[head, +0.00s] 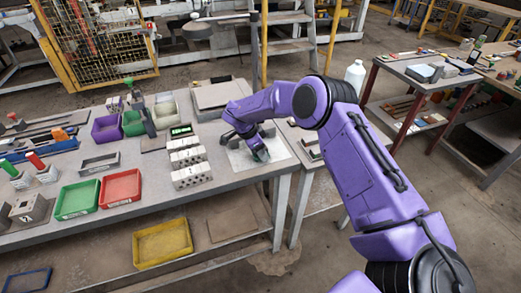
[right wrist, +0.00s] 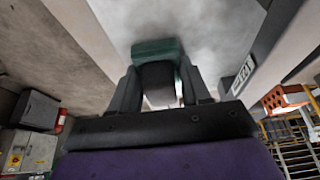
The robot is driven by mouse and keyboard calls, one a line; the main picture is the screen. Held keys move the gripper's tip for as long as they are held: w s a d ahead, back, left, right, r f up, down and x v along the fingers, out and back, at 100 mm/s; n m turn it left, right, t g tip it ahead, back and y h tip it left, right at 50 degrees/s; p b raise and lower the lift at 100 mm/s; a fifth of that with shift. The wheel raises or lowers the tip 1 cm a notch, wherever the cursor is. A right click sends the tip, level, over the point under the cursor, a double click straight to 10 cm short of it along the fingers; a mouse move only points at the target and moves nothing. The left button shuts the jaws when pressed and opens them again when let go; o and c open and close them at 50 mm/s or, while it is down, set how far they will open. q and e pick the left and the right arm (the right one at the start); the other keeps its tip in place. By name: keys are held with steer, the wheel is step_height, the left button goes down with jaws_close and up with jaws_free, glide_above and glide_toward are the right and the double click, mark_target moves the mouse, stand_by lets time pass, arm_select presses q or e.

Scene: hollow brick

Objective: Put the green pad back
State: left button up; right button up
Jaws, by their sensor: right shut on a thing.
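My right gripper (head: 257,148) reaches down over a pale square sheet (head: 281,149) near the right end of the grey workbench. It is shut on the green pad (head: 263,156), which is small in the head view and partly covered by the fingers. In the right wrist view the green pad (right wrist: 158,48) shows at the tips of the dark fingers of my right gripper (right wrist: 160,78). Whether the pad touches the sheet I cannot tell. My left gripper does not show.
Pale hollow bricks (head: 189,162) stand left of the sheet, with a green-topped item (head: 181,130) behind them. Green (head: 77,199) and red (head: 119,188) trays lie further left. A grey slab (head: 220,95) lies behind. A yellow bin (head: 162,243) sits on the lower shelf.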

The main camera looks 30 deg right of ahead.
steer(key=shift+s+f, duration=0.1)
steer(key=shift+f, duration=0.2)
steer(key=o, duration=1)
steer(key=shift+f, duration=0.15)
steer(key=shift+a+f, duration=0.1)
steer(key=shift+s, duration=0.1)
steer(key=b+v, duration=0.2)
steer(key=v, duration=0.2)
steer(key=shift+w+r+b, duration=0.25)
steer(key=shift+b, duration=0.05)
steer(key=v, duration=0.7)
steer(key=shift+d+r, duration=0.15)
steer(key=shift+d, duration=0.15)
